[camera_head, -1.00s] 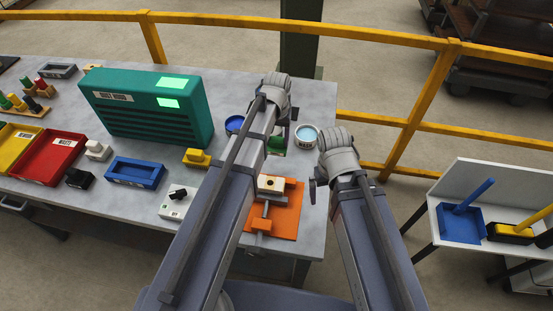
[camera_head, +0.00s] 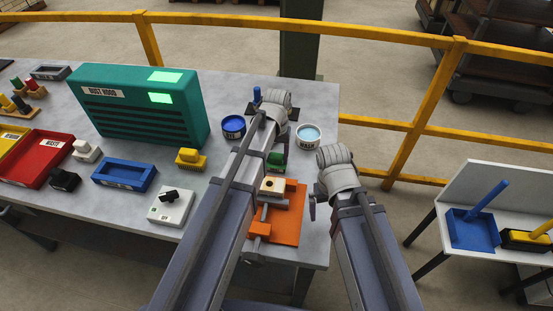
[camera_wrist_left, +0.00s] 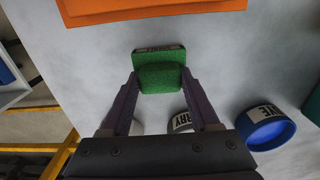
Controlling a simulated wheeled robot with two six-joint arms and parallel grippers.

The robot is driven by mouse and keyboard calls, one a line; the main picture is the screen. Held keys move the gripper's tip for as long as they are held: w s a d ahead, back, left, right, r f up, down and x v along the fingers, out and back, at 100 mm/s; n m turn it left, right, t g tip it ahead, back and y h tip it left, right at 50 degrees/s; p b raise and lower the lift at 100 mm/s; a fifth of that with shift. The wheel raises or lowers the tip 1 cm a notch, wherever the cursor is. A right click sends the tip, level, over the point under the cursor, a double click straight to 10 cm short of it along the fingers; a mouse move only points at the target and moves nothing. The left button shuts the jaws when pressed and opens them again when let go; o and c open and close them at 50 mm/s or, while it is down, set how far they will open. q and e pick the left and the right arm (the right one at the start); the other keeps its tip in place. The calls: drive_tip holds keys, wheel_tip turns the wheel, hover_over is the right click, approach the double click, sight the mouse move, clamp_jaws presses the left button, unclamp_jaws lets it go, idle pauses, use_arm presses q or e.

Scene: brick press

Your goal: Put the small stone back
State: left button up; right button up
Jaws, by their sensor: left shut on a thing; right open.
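A small green block, which I take as the small stone (camera_wrist_left: 162,78), is between the two fingers of my left gripper (camera_wrist_left: 160,86) in the left wrist view. The gripper is shut on it. In the head view the green block (camera_head: 277,160) shows beside my left arm, which hides most of the fingers.
An orange mat (camera_head: 288,228) with a vise-like fixture lies just in front of the block. A blue bowl (camera_head: 233,126) and the wash bowl (camera_head: 308,137) stand behind it.

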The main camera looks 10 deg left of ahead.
sight(277, 155)
use_arm(q)
drive_tip(key=shift+r, duration=0.1)
use_arm(e)
drive_tip(key=shift+r, duration=0.1)
use_arm(q)
drive_tip(key=o, duration=1)
drive_tip(key=shift+f, duration=0.2)
drive_tip(key=shift+c, duration=0.2)
use_arm(e)
drive_tip(key=shift+f, duration=0.25)
use_arm(q)
drive_tip(key=o, duration=0.5)
drive_tip(key=shift+r, duration=0.15)
use_arm(e)
drive_tip(key=shift+r, duration=0.15)
use_arm(q)
wheel_tip(277, 155, up, 12)
drive_tip(key=p, duration=1.2)
drive_tip(key=shift+r, duration=0.1)
use_arm(e)
wheel_tip(277, 155, up, 12)
